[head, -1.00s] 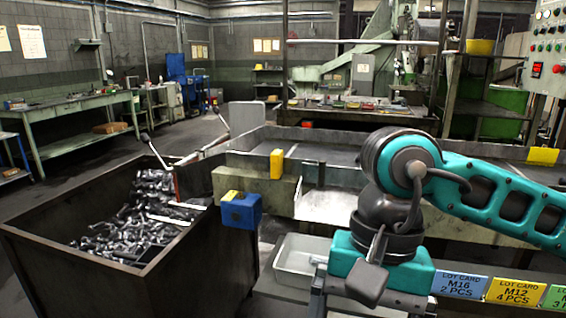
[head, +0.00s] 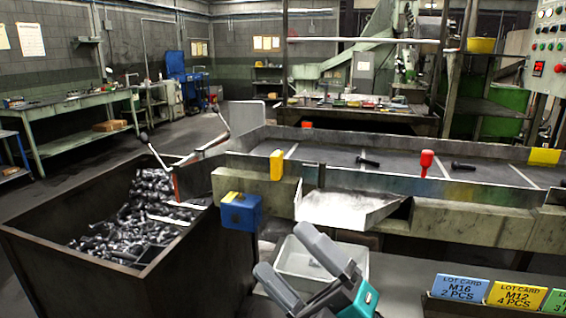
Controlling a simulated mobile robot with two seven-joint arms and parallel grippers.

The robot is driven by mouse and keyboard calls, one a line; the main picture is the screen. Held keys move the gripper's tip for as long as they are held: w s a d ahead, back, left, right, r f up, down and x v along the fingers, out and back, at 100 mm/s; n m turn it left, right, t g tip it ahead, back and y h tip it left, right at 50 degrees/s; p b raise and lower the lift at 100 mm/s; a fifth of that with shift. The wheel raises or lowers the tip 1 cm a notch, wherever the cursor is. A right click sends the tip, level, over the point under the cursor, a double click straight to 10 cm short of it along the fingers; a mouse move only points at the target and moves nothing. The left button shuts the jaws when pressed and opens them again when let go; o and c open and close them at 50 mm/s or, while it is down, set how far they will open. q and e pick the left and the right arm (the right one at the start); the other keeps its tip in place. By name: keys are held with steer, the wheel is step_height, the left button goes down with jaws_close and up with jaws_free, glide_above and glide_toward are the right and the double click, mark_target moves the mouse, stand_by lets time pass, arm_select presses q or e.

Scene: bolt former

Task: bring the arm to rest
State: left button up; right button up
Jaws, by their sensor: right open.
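My right gripper (head: 300,266) is low at the bottom middle of the head view. Its two grey fingers point up and to the left and are spread apart, with nothing between them. Part of its teal body shows at the bottom edge; the rest of the arm is out of the picture. The gripper is in front of a light grey tray (head: 296,260) and hides part of it. My left gripper is not in view.
A dark bin (head: 190,282) full of bolts stands at the left. A blue box (head: 241,212) is near its right rim. Behind the tray, dark bolts (head: 369,162) lie on a long divided table. Lot cards (head: 460,288) stand at the lower right.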

steer(key=w+d+f+m+t+h, duration=0.3)
steer(key=d+f+m+t+h, duration=0.25)
steer(key=f+m+h, duration=0.65)
steer(key=s+d+f+m+g+h, duration=0.2)
steer(key=s+d+f+m, duration=0.1)
steer(key=f, duration=0.4)
steer(key=s+d+f+m+g+h, duration=0.2)
steer(key=s+d+f+m+g, duration=0.1)
steer(key=f, duration=0.5)
steer(key=s+d+f+m+g+h, duration=0.3)
steer(key=s+d+f+m, duration=0.2)
steer(key=s+f+m, duration=0.2)
steer(key=shift+f+m, duration=0.3)
steer(key=shift+f, duration=0.2)
steer(key=shift+c, duration=0.5)
